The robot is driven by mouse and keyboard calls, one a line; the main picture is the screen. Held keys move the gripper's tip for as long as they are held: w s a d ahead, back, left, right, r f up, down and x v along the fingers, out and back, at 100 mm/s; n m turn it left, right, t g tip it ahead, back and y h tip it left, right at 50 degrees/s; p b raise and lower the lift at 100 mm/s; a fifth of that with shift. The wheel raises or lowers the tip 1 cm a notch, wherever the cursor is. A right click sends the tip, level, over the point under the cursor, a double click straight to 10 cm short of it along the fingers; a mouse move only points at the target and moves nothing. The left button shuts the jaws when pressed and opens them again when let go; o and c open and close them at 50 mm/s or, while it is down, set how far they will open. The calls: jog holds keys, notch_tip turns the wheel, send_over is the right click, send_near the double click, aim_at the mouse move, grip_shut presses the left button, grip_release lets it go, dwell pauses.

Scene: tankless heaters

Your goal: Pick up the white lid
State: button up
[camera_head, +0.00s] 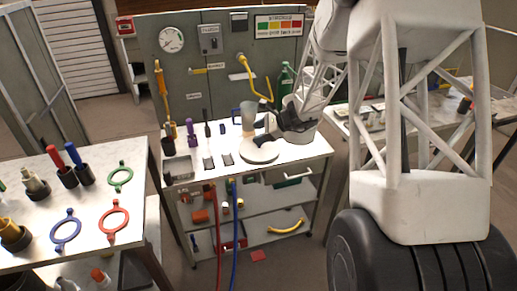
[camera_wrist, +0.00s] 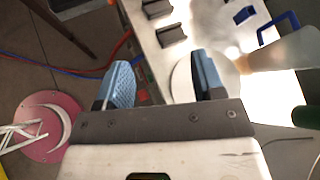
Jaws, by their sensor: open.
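The white lid (camera_head: 258,152) is a flat round disc near the front edge of the middle workbench. My gripper (camera_head: 265,141) is just above it and partly hides it, with the arm reaching in from the right. In the wrist view the lid (camera_wrist: 181,82) shows between the blue-padded fingers of my gripper (camera_wrist: 163,72), close to the right finger, which covers part of it. The fingers are apart, with nothing held between them. I cannot tell how large the gap between fingers and lid is.
A pale funnel-shaped cup (camera_head: 248,116) stands right behind the lid. Small dark blocks (camera_head: 208,163) and upright tools (camera_head: 191,133) are to its left. Red and blue hoses (camera_head: 233,230) hang at the bench front. A left table (camera_head: 90,205) holds coloured rings.

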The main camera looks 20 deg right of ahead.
aim_at(268, 150)
jog(key=w+d+f+m+t, duration=0.1)
jog(key=w+d+f+m, duration=0.1)
jog(key=w+d+f, duration=0.1)
jog(key=w+d+f+m+t, duration=0.1)
jog(key=w+d+f+m, duration=0.1)
jog(key=f, duration=0.3)
jog(key=w+d+f+m+t, duration=0.2)
jog(key=w+d+f+m, duration=0.1)
jog(key=w+d+f, duration=0.1)
jog(key=shift+w+d+f, duration=0.15)
jog(key=shift+d+f, duration=0.2)
jog(key=shift+d, duration=0.05)
jog(key=shift+a, duration=0.1)
jog(key=shift+x, duration=1.25)
jog(key=shift+w+f, duration=0.1)
jog(key=shift+x, duration=2.5)
jog(key=shift+f, duration=0.15)
jog(key=c, duration=1)
